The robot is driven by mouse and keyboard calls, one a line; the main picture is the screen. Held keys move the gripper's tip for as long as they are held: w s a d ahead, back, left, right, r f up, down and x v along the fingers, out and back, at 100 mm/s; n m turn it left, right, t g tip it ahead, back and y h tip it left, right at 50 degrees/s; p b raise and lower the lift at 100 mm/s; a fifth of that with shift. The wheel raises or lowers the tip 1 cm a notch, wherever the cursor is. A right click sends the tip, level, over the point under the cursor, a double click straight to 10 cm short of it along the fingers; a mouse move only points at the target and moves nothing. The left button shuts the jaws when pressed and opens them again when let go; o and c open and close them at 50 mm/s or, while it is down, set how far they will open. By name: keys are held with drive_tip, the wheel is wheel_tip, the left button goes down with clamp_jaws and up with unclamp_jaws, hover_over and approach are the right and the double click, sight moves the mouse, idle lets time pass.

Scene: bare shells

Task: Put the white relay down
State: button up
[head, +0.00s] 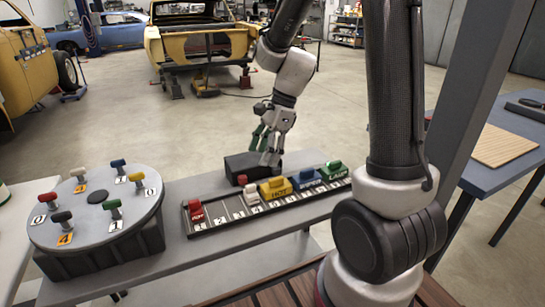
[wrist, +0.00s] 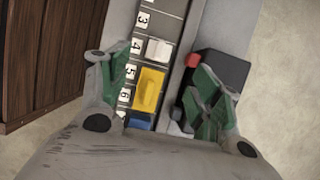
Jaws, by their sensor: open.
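The white relay (head: 250,193) sits in the long dark rail (head: 225,219), just left of the yellow relay (head: 272,190). In the wrist view the white relay (wrist: 158,50) lies beside the label 4, and nothing holds it. My gripper (head: 266,150) is open and empty, above the back side of the rail near the black box. In the wrist view its green-padded fingers (wrist: 158,82) are spread wide on either side of the rail, with the yellow relay (wrist: 150,90) between them. The lower slots are partly hidden by my gripper.
A red relay (head: 196,211), a blue relay (head: 307,180) and a green relay (head: 334,171) also stand in the rail. A black box (head: 250,163) with a red button (wrist: 192,60) stands behind it. A round grey turntable (head: 80,236) with several coloured knobs is at left.

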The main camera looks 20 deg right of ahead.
drive_tip(key=s+d+r+n+t+h, duration=0.2)
drive_tip(key=s+d+r+n, duration=0.3)
drive_tip(key=s+r+n, duration=0.2)
drive_tip(key=s+d+r+n+t+h, duration=0.2)
drive_tip(key=s+d+r+n, duration=0.3)
drive_tip(key=s+n, duration=0.6)
drive_tip(key=shift+v, duration=1.15)
drive_tip(key=shift+s+d+f, duration=0.1)
drive_tip(key=shift+d, duration=0.05)
